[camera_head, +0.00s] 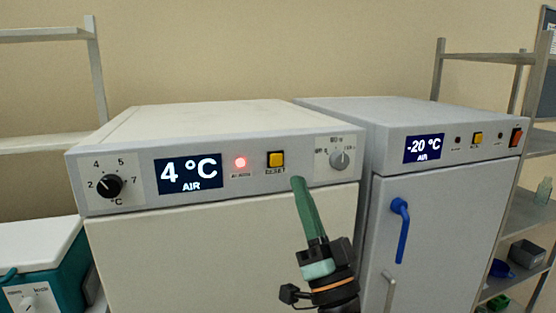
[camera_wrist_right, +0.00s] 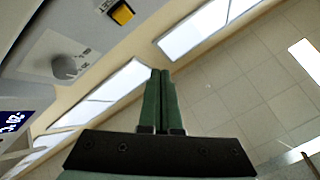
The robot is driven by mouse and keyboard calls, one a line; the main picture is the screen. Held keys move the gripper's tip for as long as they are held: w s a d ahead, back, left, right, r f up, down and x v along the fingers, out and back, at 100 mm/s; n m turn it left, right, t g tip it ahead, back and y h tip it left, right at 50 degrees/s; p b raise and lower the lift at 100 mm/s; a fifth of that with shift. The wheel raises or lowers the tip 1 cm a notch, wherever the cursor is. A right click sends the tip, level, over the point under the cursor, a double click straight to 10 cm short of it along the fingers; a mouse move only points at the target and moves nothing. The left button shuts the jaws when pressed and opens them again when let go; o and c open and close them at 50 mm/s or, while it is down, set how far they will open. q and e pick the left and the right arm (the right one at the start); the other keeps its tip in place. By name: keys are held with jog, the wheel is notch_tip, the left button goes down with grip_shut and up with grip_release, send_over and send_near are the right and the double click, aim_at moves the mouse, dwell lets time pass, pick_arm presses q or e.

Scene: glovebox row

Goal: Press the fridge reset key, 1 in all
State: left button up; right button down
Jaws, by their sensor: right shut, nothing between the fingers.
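The fridge (camera_head: 230,250) is the cream unit on the left, its display reading 4 °C AIR. Its reset key (camera_head: 276,160) is a yellow square in a black frame, labelled RESET. A red alarm light (camera_head: 240,162) glows left of the key. My right gripper (camera_head: 297,181) has green fingers, shut and empty. In the head view its tips show just below and right of the key. In the right wrist view the key (camera_wrist_right: 122,13) is at the top, apart from the shut fingertips (camera_wrist_right: 160,72). My left gripper is in neither view.
A freezer (camera_head: 440,200) reading -20 °C stands to the right, with its own yellow key (camera_head: 476,139) and a blue handle (camera_head: 400,230). The fridge panel also has a black dial (camera_head: 110,186) and a grey knob (camera_head: 339,159). Metal shelving stands at both sides.

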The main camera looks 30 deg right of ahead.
aim_at(276, 160)
jog(key=shift+w+d+b, duration=0.2)
jog(key=shift+w+d, duration=0.15)
jog(key=shift+w, duration=1.1)
jog(key=shift+w+d+b, duration=0.15)
jog(key=shift+w+d, duration=0.15)
jog(key=shift+w, duration=1.1)
jog(key=shift+w+d+b, duration=0.2)
jog(key=shift+w+d, duration=0.15)
jog(key=shift+w, duration=1.1)
jog(key=shift+w, duration=0.1)
jog(key=shift+w+d, duration=0.1)
jog(key=shift+w, duration=0.2)
jog(key=shift+w+d, duration=0.1)
jog(key=shift+w, duration=0.35)
jog(key=shift+s+a, duration=0.2)
jog(key=shift+s, duration=0.65)
jog(key=shift+p, duration=0.3)
